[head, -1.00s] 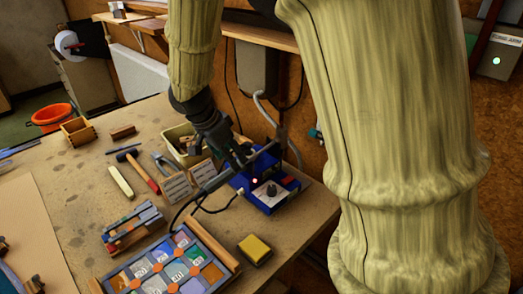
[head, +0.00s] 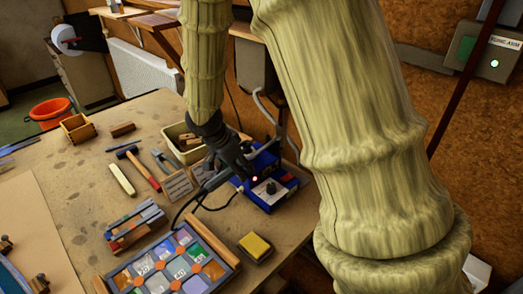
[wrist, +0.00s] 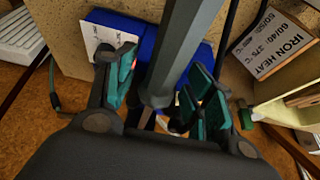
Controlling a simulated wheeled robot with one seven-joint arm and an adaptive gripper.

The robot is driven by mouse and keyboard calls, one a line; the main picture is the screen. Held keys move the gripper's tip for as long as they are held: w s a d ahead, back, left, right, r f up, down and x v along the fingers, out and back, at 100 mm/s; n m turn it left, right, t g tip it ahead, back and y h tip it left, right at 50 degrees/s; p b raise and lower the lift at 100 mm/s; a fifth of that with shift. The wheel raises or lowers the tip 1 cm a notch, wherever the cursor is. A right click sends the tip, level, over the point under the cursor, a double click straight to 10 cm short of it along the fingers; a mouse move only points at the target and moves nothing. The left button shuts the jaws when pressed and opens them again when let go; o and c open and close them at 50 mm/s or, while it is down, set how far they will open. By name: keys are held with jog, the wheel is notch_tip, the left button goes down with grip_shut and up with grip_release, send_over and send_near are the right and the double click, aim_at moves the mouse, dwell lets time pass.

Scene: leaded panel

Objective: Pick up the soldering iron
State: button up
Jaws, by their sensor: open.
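The soldering iron (head: 216,180) has a grey handle and sits at the blue soldering station (head: 270,192), with a dark cord looping to its left. In the wrist view the iron's grey faceted handle (wrist: 182,45) runs down from the top edge to between my fingers. My gripper (wrist: 160,80) is open, with one green-padded finger on each side of the handle. I cannot tell whether either pad touches it. In the head view my gripper (head: 238,168) is small and dark just above the iron and partly covers it. The iron's tip is hidden.
A yellow sponge (head: 255,247) lies in front of the station. The leaded panel (head: 165,268) lies at the front left. A tub (head: 182,143) stands behind.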

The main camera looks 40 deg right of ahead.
jog(key=shift+f, duration=0.15)
jog(key=c, duration=1.2)
jog(key=shift+o, duration=0.2)
